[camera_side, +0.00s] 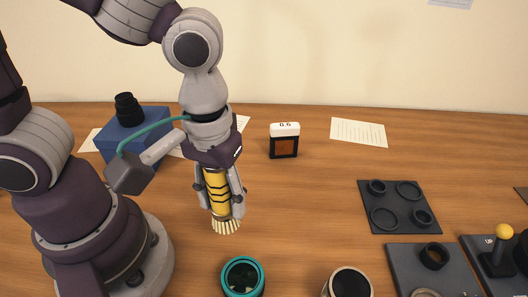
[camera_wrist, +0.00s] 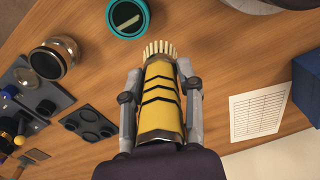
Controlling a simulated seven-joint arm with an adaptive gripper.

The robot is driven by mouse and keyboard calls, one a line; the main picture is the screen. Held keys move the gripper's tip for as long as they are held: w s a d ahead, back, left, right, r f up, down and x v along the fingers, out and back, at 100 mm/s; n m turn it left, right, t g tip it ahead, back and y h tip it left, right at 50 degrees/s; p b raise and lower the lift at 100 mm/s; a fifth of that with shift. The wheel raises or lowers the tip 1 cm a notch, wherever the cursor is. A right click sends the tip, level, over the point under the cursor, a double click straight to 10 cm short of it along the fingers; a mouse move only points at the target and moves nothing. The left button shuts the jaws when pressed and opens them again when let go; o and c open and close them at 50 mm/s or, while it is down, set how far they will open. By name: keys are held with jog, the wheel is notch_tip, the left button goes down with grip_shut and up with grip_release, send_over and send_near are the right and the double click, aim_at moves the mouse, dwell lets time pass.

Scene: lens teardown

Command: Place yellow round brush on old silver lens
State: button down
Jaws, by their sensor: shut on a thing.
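The yellow round brush (camera_side: 216,186) has black chevron marks, a metal ferrule and pale bristles. My gripper (camera_side: 222,206) is shut around its yellow body and holds it nearly upright, bristles down, seemingly above the table. In the wrist view, the brush (camera_wrist: 160,112) lies between both fingers of my gripper (camera_wrist: 160,90). The old silver lens (camera_side: 350,284) appears to be the silver-rimmed, dark-glassed one at the bottom edge of the side view, right of the brush and partly cut off. It shows whole in the wrist view (camera_wrist: 55,62), left of the brush and apart from it.
A teal-rimmed lens (camera_side: 243,277) stands near the bristles, left of the silver lens. A dark ring tray (camera_side: 398,226) and another tray (camera_side: 403,262) lie right, beside a yellow-knobbed stick (camera_side: 503,232). A blue box (camera_side: 153,116) and a 0.6 box (camera_side: 284,148) stand behind.

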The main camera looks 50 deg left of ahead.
jog(key=s+d+r+m, duration=0.2)
jog(key=s+d+m, duration=0.1)
jog(key=d+m, duration=0.1)
send_over(351, 288)
jog(key=shift+f, duration=2.6)
jog(key=shift+f, duration=0.2)
jog(key=c, duration=0.7)
grip_release()
jog(key=shift+c, duration=0.2)
jog(key=shift+r, duration=0.1)
